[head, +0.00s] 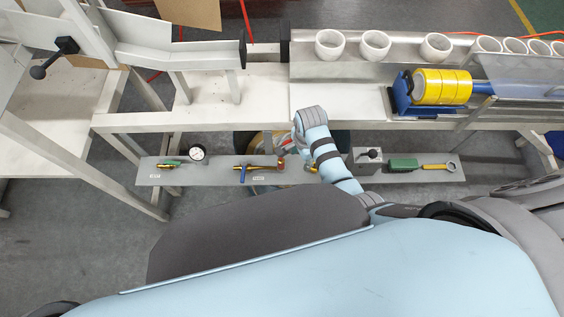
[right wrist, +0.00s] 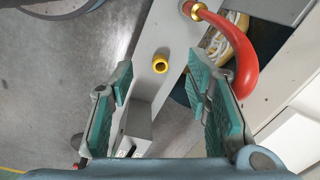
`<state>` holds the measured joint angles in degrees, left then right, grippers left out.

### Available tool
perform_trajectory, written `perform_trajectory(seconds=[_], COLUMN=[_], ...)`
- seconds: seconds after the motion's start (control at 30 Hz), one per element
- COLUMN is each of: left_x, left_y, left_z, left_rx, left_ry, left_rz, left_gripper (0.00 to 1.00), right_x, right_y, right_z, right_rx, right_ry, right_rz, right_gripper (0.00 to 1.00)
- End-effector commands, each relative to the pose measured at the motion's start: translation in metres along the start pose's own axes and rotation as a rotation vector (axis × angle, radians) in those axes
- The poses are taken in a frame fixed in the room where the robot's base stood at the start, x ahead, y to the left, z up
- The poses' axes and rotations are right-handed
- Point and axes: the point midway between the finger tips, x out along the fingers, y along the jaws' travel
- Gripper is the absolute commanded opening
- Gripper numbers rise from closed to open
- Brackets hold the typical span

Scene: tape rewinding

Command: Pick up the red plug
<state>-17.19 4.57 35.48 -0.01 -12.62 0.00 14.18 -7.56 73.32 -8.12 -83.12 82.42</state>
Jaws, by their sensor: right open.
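A red curved piece (right wrist: 245,70) with a brass-coloured end shows at the upper right of the right wrist view; it seems to be the red plug. In the head view a small reddish piece (head: 281,163) sits on the grey shelf by a brass part with a blue handle (head: 245,173); I cannot tell whether it is the same thing. My right gripper (right wrist: 160,74) is open and empty, its green-padded fingers apart above the shelf. A small yellow ring (right wrist: 160,64) shows between the fingertips, and the red piece lies beyond the right finger. My left gripper is not in view.
The narrow grey shelf (head: 220,172) also carries a dial gauge (head: 197,152), a grey box (head: 367,160) and a green-and-yellow tool (head: 403,164). White cups (head: 330,44) and a blue dispenser with yellow tape (head: 441,87) stand on the bench behind.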

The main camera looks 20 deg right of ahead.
Motion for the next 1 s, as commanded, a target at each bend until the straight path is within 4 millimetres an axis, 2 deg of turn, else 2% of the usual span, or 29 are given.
perform_trajectory(seconds=[0.03, 0.1, 0.2, 0.27, 0.37, 0.63, 0.87, 1.0], left_x=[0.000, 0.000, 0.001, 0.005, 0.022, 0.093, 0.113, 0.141], left_y=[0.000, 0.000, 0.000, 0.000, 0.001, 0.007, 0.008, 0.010], left_z=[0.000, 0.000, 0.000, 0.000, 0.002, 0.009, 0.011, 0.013], left_rx=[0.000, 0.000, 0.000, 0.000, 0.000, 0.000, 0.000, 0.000], left_ry=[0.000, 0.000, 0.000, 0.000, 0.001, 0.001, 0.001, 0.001], left_rz=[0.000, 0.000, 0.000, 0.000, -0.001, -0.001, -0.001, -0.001], left_gripper=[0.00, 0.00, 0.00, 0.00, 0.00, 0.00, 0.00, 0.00], right_x=[-0.002, -0.005, -0.010, -0.007, 0.009, 0.076, 0.091, 0.113], right_y=[-0.019, -0.038, -0.054, -0.057, -0.056, -0.051, -0.051, -0.053], right_z=[0.012, 0.027, 0.041, 0.044, 0.046, 0.047, 0.046, 0.044], right_rx=[0.095, 0.239, 0.374, 0.411, 0.424, 0.422, 0.422, 0.422], right_ry=[-0.011, -0.017, -0.012, -0.008, -0.007, -0.008, -0.008, -0.008], right_rz=[0.016, 0.044, 0.070, 0.077, 0.080, 0.079, 0.080, 0.079], right_gripper=[0.44, 0.44, 0.44, 0.44, 0.44, 0.44, 0.44, 0.44])
